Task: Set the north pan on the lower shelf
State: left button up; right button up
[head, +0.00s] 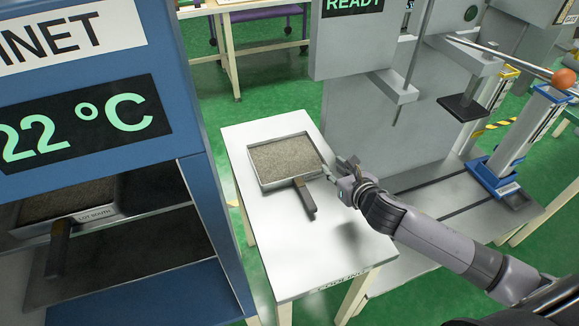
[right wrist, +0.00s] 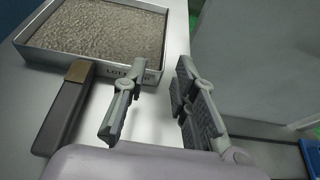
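A square metal pan (head: 262,183) full of grey-brown grain stands on the white table, its dark handle (head: 305,197) pointing toward the front. It also shows in the right wrist view (right wrist: 150,66), where its label begins "LOT" and the rest is hidden by a finger. My right gripper (head: 338,172) is beside the pan's right front corner. In the right wrist view it is open and empty (right wrist: 155,100), to the right of the handle. The cabinet's lower shelf (head: 150,252) is dark and looks bare. My left gripper is not in view.
A pan labelled "LOT SOUTH" (head: 70,195) sits on the shelf above, its handle sticking out. The blue cabinet (head: 215,200) stands left of the table (head: 325,255). A grey machine (head: 345,110) stands behind and right of the table. The table's front is clear.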

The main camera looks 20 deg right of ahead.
aim_at(321, 154)
jog(key=x, duration=0.3)
jog(key=shift+w+f, duration=0.1)
jog(key=shift+w, duration=0.15)
jog(key=shift+w+f, duration=0.25)
jog(key=shift+w, duration=0.5)
jog(key=shift+w+d+f, duration=0.1)
jog(key=shift+w+f, duration=0.05)
jog(key=shift+w, duration=0.2)
jog(key=x, duration=0.3)
jog(key=shift+w+d, duration=0.2)
jog(key=shift+d, duration=0.05)
jog(key=shift+w+f, duration=0.25)
jog(key=shift+w, duration=0.2)
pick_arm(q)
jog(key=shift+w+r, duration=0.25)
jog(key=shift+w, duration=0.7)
pick_arm(e)
jog(key=shift+c, duration=0.2)
